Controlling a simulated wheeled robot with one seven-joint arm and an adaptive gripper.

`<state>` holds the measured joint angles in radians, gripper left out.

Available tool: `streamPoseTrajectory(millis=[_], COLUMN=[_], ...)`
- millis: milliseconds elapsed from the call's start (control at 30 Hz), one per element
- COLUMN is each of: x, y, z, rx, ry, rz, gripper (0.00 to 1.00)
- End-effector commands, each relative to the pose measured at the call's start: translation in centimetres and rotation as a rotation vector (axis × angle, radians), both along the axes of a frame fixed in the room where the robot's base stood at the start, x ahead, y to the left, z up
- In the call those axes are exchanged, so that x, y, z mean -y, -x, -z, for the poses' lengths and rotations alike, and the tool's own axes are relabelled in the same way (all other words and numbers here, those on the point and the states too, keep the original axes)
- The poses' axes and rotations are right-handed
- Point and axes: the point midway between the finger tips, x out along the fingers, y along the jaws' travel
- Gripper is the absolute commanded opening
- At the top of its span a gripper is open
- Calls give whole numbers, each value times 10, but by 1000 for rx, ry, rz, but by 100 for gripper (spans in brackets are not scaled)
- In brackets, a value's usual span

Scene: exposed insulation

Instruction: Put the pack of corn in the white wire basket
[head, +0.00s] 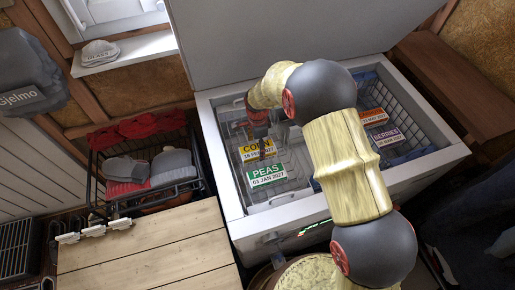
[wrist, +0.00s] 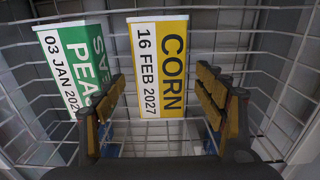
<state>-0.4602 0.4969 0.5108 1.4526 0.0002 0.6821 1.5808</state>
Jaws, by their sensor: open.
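The pack of corn (head: 257,149), with a yellow and white label, lies in the left part of the open chest freezer, within the white wire basket (head: 293,186). In the wrist view the corn (wrist: 159,70) shows ahead between the fingers of my gripper (wrist: 163,78). The fingers are open, one on each side of it, with gaps showing. White wires (wrist: 262,62) run around and behind the pack. In the head view my gripper (head: 258,128) is low over the corn, partly hidden by my arm. Whether the fingers touch the pack cannot be told.
A green-labelled pack of peas (head: 267,175) lies close beside the corn, near the left finger. A blue basket (head: 405,150) on the freezer's right holds berries (head: 386,134) and an orange-labelled pack (head: 374,117). The freezer's white rim (head: 222,165) surrounds the baskets.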

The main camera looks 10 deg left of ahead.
Motion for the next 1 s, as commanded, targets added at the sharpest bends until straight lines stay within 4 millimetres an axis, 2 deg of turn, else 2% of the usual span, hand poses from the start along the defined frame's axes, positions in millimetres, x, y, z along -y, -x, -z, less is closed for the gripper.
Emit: streamPoseTrajectory(millis=[33,300,500,833,933,1000], x=[0,0,0,2,12,25], y=[-1,0,0,-1,-1,-1], z=[-17,-67,-86,-94,-115,-141], rx=[4,1,0,4,21,43], ry=[-2,0,0,-2,-9,-17], rz=[0,0,0,-6,-38,-79], gripper=[71,71,71,71,71,71])
